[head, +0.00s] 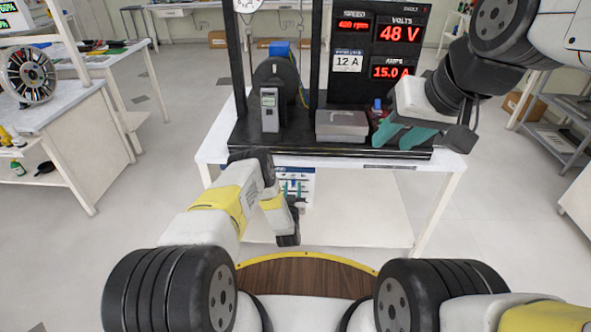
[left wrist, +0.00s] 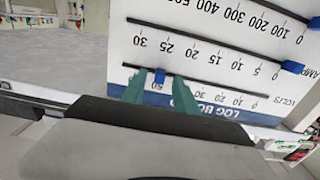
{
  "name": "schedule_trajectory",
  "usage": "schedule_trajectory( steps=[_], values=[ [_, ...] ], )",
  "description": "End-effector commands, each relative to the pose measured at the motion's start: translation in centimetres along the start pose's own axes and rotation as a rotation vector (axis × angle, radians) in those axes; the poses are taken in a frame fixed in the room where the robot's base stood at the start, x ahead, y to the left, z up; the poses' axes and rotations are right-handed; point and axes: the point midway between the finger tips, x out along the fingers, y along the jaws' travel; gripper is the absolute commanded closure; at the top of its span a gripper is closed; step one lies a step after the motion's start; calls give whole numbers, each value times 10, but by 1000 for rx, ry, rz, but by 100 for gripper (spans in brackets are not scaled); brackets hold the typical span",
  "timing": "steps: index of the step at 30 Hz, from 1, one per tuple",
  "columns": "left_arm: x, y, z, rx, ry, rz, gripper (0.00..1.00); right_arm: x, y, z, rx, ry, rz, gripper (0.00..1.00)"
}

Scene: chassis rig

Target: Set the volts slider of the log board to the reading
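The log board (left wrist: 225,50) fills much of the left wrist view, with printed scales and slots. It also shows in the head view (head: 306,178), hanging below the bench's front edge. The volts slider (left wrist: 158,75) is a blue knob near the high-number end of the lower slot, beside the volts scale. My left gripper (left wrist: 159,83) has its green fingers on either side of this knob, seemingly with small gaps. The number at the knob is too small to read surely. The volts display (head: 400,34) reads 48 V. My right gripper (head: 400,136) is open over the bench's right side.
Another blue knob (left wrist: 292,67) sits near 0 on the amps slot. The amps display (head: 391,72) reads 15.0 A and the speed display (head: 353,25) reads 400 rpm. A grey box (head: 342,125) stands on the rig's black base, left of my right gripper.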

Motion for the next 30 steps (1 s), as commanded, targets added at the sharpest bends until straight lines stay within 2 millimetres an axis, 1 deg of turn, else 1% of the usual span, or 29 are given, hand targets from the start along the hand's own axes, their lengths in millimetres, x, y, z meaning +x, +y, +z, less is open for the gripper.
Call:
schedule_trajectory(
  steps=[1,6,9,12,16,30],
  values=[
    [-9,0,0,0,-3,1,64,0,0,0,0,0,0,64],
    [-39,0,0,0,-3,1,64,0,0,0,0,0,0,64],
    [-52,0,0,0,-2,1,64,0,0,0,0,0,0,64],
    [-59,0,0,0,0,0,64,0,0,0,0,0,0,64],
    [-62,0,0,0,-1,0,64,0,0,0,0,0,0,64],
    [-62,0,0,0,-1,0,64,0,0,0,0,0,0,64]
  ],
)
